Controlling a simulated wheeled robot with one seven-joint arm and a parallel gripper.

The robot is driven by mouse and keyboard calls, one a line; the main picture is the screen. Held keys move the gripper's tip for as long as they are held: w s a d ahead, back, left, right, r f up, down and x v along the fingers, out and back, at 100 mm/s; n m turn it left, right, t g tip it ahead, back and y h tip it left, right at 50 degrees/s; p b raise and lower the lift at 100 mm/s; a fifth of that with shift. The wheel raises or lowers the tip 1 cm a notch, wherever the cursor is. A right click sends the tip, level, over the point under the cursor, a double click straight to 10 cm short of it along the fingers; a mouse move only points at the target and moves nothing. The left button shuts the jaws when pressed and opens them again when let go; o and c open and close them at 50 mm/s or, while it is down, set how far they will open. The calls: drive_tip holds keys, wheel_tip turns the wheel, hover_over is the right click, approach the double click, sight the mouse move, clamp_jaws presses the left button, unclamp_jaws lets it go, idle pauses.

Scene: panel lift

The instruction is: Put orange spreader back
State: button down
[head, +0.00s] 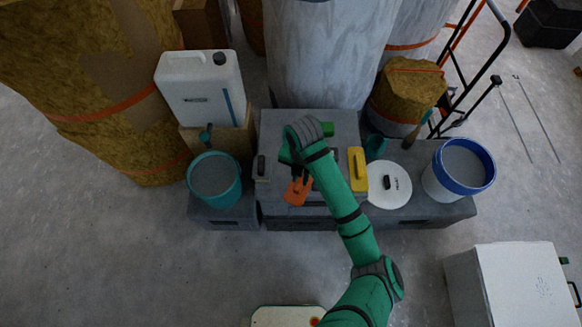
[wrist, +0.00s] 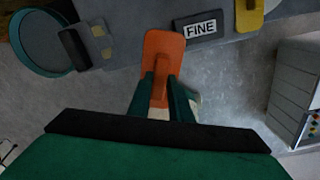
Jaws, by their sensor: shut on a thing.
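The orange spreader (wrist: 164,52) is held between the two fingers of my gripper (wrist: 165,100) in the wrist view. My gripper is shut on its orange handle. In the head view the orange spreader (head: 298,190) hangs below my gripper (head: 298,174), over the front part of the grey bench (head: 285,222). A dark label reading FINE (wrist: 201,28) shows in the wrist view, just right of the spreader. My wrist hides part of the bench top in the head view.
A yellow float (head: 357,168), a round white lid (head: 389,187) and a blue-rimmed bucket (head: 458,172) stand to the right. A teal bucket (head: 215,178) and a white canister (head: 201,88) are at the left. A dark-handled tool (head: 262,167) lies on the bench's left.

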drive_tip(key=w, duration=0.1)
drive_tip(key=w+a+f, duration=0.1)
drive_tip(key=w, duration=0.1)
drive_tip(key=w+f, duration=0.1)
drive_tip(key=shift+w+a+f, duration=0.15)
drive_tip(key=shift+w+a, duration=0.1)
drive_tip(key=shift+w, duration=0.15)
drive_tip(key=w+f, duration=0.1)
drive_tip(key=f, duration=0.1)
drive_tip(key=w+a+f, duration=0.1)
drive_tip(key=w+f, duration=0.2)
drive_tip(key=f, duration=0.1)
drive_tip(key=shift+w+a, duration=0.2)
drive_tip(key=shift+w, duration=0.1)
wheel_tip(320, 180, down, 2)
drive_tip(key=shift+s+a+f, duration=0.1)
drive_tip(key=shift+s, duration=0.05)
drive_tip(key=shift+f, duration=0.35)
drive_tip(key=shift+f, duration=0.1)
drive_tip(key=c, duration=1.8)
unclamp_jaws()
drive_tip(key=shift+d, duration=0.2)
drive_tip(key=shift+o, duration=0.9)
drive_tip(key=shift+a, duration=0.1)
